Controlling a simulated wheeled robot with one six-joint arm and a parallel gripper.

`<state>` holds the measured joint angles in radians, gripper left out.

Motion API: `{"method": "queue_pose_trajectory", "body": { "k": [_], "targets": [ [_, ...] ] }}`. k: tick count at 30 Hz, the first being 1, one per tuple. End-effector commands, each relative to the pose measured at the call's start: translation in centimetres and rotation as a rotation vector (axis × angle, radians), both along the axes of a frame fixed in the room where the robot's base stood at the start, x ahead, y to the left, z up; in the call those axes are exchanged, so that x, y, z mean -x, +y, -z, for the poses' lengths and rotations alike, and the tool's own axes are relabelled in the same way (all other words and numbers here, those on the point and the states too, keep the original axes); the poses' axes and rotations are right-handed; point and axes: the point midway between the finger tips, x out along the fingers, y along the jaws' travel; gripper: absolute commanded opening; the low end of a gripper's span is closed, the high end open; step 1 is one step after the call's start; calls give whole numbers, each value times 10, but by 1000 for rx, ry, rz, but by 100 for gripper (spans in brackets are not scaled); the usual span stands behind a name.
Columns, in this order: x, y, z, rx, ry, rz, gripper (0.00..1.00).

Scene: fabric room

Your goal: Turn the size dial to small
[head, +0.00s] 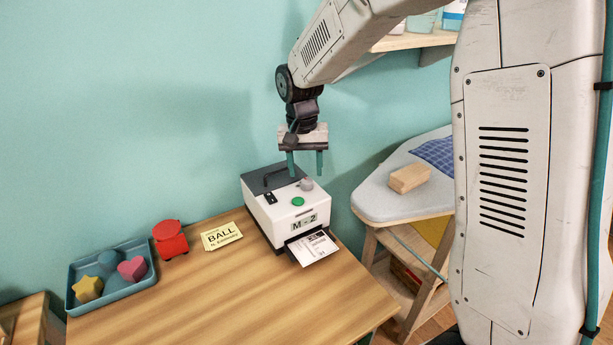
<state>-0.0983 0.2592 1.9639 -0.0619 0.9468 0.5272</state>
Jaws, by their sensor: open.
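A white box-shaped machine (286,213) with a dark top panel and an "M - 2" label stands at the back right of the wooden table. On its top are a grey round knob (307,184), which looks like the size dial, a green button (298,201) and a small black switch (270,198). The dial's setting is too small to read. A printed label (312,247) sticks out of the front slot. My gripper (305,173) points down above the machine's top, close to the knob. Its two teal fingers are apart with nothing seen between them.
A blue tray (127,291) with several shapes, a red object (170,239) and a yellow "BALL" card (221,236) lie left of the machine. An ironing board (390,204) with a wooden block (409,178) stands right. The table's front is clear.

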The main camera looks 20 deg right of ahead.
Motion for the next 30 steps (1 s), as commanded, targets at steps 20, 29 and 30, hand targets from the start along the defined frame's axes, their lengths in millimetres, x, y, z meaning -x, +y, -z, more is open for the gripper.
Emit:
{"method": "queue_pose_trajectory", "body": {
  "k": [20, 29, 30],
  "targets": [
    [1, -2, 31, -1, -1, 0, 19],
    [1, -2, 31, -1, -1, -11, 5],
    [1, -2, 31, -1, -1, -18, 5]
  ]
}}
